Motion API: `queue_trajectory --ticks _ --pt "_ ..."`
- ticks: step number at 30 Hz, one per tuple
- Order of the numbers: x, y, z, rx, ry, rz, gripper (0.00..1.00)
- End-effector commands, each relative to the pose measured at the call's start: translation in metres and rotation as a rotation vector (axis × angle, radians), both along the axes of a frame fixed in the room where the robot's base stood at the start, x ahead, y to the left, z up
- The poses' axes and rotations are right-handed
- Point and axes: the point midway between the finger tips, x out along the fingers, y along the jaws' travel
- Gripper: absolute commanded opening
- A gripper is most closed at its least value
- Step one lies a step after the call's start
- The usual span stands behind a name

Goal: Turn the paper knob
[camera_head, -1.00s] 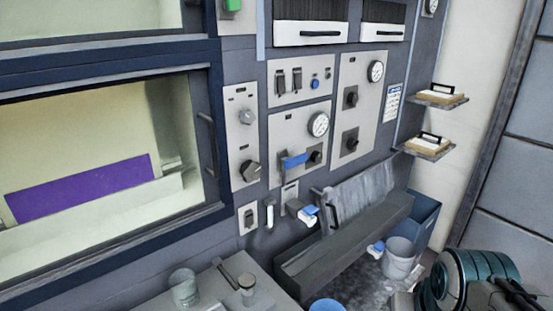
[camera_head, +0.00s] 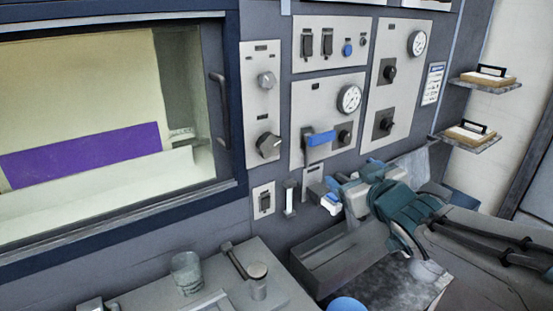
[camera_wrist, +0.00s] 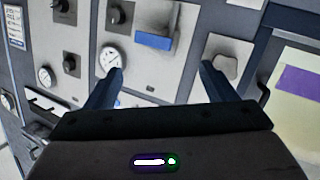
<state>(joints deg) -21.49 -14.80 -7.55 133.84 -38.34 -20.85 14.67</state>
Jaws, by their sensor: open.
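The control wall carries several knobs, and I cannot read which label says paper. In the head view a large grey knob (camera_head: 268,145) sits low on the narrow left panel, with a paler round knob (camera_head: 265,80) above it. Dark knobs (camera_head: 389,73) sit on the right panel. My gripper (camera_head: 336,188) is in front of the wall, below the blue lever, its tips partly hard to make out. In the wrist view my open, empty gripper (camera_wrist: 163,74) faces the panels, which appear upside down. A grey knob (camera_wrist: 226,66) shows just beyond the right finger, apart from it.
A blue lever (camera_head: 320,138) and a gauge (camera_head: 349,99) sit on the middle panel. A window (camera_head: 90,110) is at left. Below are a counter with a glass (camera_head: 186,272) and a grey trough (camera_head: 340,260). Two small shelves (camera_head: 466,143) stick out at right.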

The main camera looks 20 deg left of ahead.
Motion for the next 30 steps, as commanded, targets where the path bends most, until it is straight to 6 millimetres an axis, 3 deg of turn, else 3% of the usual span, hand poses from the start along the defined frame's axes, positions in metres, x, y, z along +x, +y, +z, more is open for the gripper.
queue_trajectory --ticks 1,6,14,30 --pt "0.000 0.022 -0.005 0.014 -0.046 0.081 0.78" --pt "-0.012 0.072 0.001 0.063 -0.152 0.290 0.78" --pt "-0.017 0.098 0.006 0.089 -0.194 0.390 0.78" --pt "0.041 0.167 0.006 0.089 -0.191 0.388 0.78"
